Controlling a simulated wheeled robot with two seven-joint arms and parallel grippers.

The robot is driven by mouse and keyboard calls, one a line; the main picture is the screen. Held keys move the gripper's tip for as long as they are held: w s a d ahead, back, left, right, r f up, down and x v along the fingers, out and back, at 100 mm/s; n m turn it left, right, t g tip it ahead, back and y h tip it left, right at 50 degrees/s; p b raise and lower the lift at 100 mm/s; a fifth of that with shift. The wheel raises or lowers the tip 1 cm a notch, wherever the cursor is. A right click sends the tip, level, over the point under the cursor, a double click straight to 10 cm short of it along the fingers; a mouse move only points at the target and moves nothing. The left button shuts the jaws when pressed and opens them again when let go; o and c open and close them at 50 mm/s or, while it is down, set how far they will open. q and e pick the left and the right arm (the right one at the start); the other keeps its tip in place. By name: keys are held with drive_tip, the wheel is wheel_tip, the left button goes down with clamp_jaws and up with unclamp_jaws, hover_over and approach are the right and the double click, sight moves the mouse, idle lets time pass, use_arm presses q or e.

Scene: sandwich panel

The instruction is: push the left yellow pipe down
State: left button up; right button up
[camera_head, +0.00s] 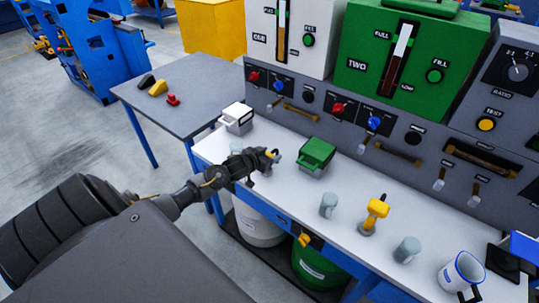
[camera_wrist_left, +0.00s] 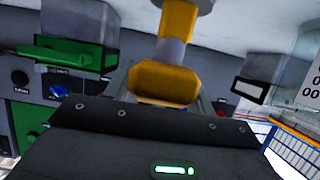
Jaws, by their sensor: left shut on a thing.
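The left yellow pipe (camera_head: 274,154) stands at the left part of the white counter (camera_head: 335,180), mostly hidden behind my gripper in the head view. In the left wrist view the yellow pipe (camera_wrist_left: 165,82) is large, with a grey section in its middle. My left gripper (camera_head: 266,158) comes in from the left, low over the counter, and is shut on this pipe. A second yellow pipe (camera_head: 377,209) stands on a grey base further right, apart from my gripper. My right gripper is in neither view.
A green box (camera_head: 316,155) sits close right of my gripper, and a white box (camera_head: 237,117) behind left. Grey cups (camera_head: 328,204) and a white mug (camera_head: 461,273) stand to the right. A control panel with levers (camera_head: 395,150) borders the back. A grey side table (camera_head: 185,90) stands left.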

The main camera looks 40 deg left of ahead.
use_arm(q)
wheel_tip(320, 180, down, 4)
drive_tip(key=shift+f+b, duration=0.15)
drive_tip(key=shift+b, duration=1)
drive_tip(key=shift+s, duration=0.1)
drive_tip(key=o, duration=1.4)
drive_tip(key=v, duration=1)
drive_tip(key=shift+s+r, duration=0.3)
drive_tip(key=shift+d, duration=0.15)
